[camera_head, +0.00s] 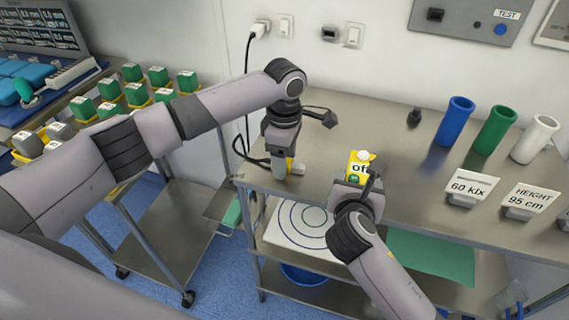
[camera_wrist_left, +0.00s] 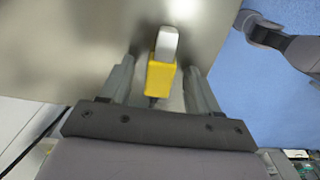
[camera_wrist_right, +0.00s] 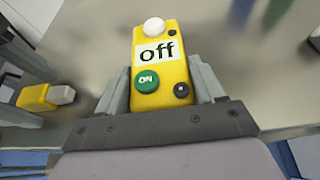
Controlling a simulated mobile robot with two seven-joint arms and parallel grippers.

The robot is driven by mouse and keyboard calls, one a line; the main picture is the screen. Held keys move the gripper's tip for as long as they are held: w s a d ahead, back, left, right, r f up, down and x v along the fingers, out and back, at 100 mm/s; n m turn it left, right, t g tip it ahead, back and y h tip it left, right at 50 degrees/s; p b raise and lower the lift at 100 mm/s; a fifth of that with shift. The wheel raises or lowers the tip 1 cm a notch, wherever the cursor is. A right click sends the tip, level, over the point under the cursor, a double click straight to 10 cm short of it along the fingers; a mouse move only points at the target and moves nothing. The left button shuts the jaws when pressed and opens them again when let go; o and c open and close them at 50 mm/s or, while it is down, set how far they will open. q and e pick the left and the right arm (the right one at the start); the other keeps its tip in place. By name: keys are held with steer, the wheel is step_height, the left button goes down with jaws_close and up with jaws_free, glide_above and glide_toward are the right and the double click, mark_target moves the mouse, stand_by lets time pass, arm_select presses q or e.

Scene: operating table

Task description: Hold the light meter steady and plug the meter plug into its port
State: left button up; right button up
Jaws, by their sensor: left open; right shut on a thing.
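The light meter (camera_head: 360,165) is a yellow box with a white dome, a label reading "off", a green ON button and a dark round port. It shows large in the right wrist view (camera_wrist_right: 160,75). My right gripper (camera_wrist_right: 160,92) is shut on its sides. The meter plug, yellow with a pale metal tip, lies on the table's front left part (camera_head: 297,168). In the left wrist view the plug (camera_wrist_left: 162,72) sits between the fingers of my open left gripper (camera_wrist_left: 160,85), with gaps on both sides. It also shows at the left in the right wrist view (camera_wrist_right: 40,97).
A dark cable (camera_head: 250,160) runs from the wall socket to the table's left edge. Blue (camera_head: 455,120), green (camera_head: 494,130) and white (camera_head: 534,139) cylinders stand at the right behind sign cards (camera_head: 472,186). The table's middle (camera_head: 385,125) is mostly clear.

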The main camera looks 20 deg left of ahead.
arm_select(q)
jaws_close()
steer(key=shift+r, duration=0.15)
step_height(320, 180, up, 10)
stand_by(0.3)
steer(key=c, duration=1)
jaws_free()
jaws_close()
